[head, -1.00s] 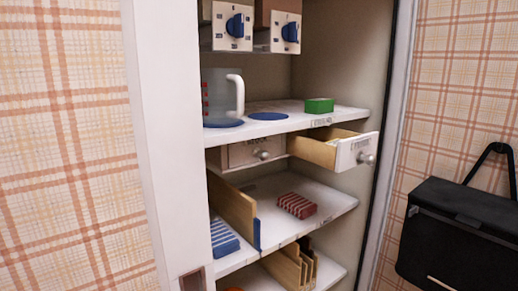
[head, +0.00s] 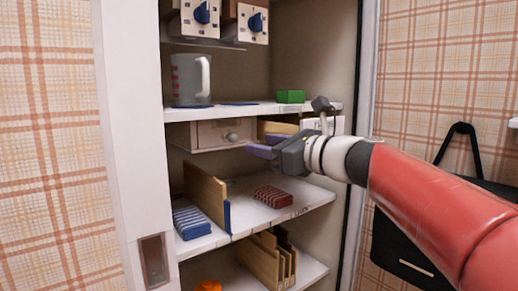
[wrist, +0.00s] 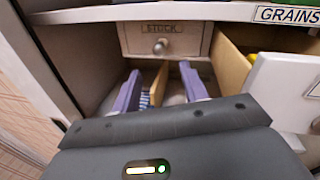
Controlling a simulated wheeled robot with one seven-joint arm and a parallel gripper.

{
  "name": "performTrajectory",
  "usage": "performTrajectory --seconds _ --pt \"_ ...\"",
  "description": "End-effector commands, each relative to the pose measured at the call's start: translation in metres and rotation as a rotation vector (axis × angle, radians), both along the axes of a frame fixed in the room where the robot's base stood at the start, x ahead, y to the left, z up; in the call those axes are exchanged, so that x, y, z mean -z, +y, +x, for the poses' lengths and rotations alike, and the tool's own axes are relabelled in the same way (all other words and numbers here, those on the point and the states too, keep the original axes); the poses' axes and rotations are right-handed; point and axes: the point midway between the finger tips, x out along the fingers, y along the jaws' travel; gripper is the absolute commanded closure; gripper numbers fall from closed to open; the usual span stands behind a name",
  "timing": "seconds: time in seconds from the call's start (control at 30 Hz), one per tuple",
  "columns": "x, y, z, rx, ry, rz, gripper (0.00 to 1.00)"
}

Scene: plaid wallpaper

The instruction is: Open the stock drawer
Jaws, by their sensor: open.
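The stock drawer (head: 205,134) is the left one of two drawers under the shelf in the head view. It is shut, with a round knob (head: 232,137). In the wrist view the drawer front (wrist: 190,38) carries a STOCK label, and its knob (wrist: 161,46) stands ahead of my fingers. My gripper (head: 257,147) is just right of and below the knob in the head view. In the wrist view my gripper (wrist: 160,72) has its two purple fingers spread, with nothing between them, apart from the knob.
The right drawer (wrist: 285,85) stands pulled out beside my gripper, partly hidden by my arm in the head view. A jug (head: 192,80) and green box (head: 291,96) are on the shelf above. Below are a divider (head: 205,195), blue block (head: 191,222) and red block (head: 273,196).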

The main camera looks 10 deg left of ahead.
Motion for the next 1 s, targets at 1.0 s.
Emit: performTrajectory --seconds 1.0 --pt "-0.001 0.067 0.037 -0.001 0.002 0.005 0.73"
